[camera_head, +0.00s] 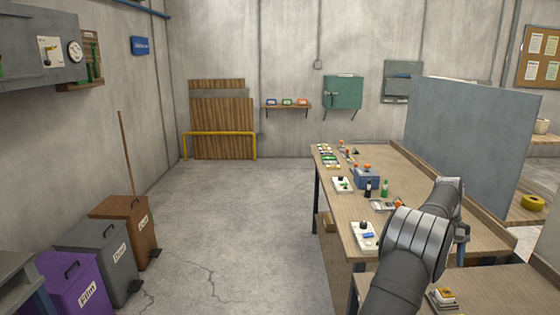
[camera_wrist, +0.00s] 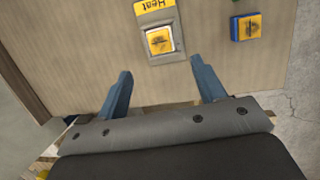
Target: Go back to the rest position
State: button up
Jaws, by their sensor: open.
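My gripper (camera_wrist: 163,92) is open in the wrist view, its two blue fingers spread apart with nothing between them. Beyond the fingertips is a grey plate labelled "Heat" with a yellow button (camera_wrist: 160,41), on a wooden surface. A blue block with a yellow top (camera_wrist: 246,27) is to its right. In the head view my arm reaches up from the lower right over the wooden workbench (camera_head: 345,165).
The bench carries a blue box (camera_head: 367,178), small bottles (camera_head: 385,188) and several white devices, one at the near left edge (camera_head: 365,237). A grey partition (camera_head: 470,140) stands at the right. Bins (camera_head: 95,262) stand at the left. The middle floor is clear.

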aim_at(446, 292)
jog(key=x, duration=0.9)
jog(key=shift+f, duration=0.2)
notch_tip(446, 292, up, 7)
jog(key=shift+f, duration=0.2)
jog(key=o, duration=0.8)
jog(key=s+r+t+y, duration=0.1)
jog(key=s+r, duration=0.3)
jog(key=s, duration=0.4)
jog(key=s+r+t, duration=0.2)
jog(key=s+r, duration=0.2)
jog(key=s, duration=0.3)
jog(key=f, duration=0.9)
jog(key=shift+s+f, duration=0.2)
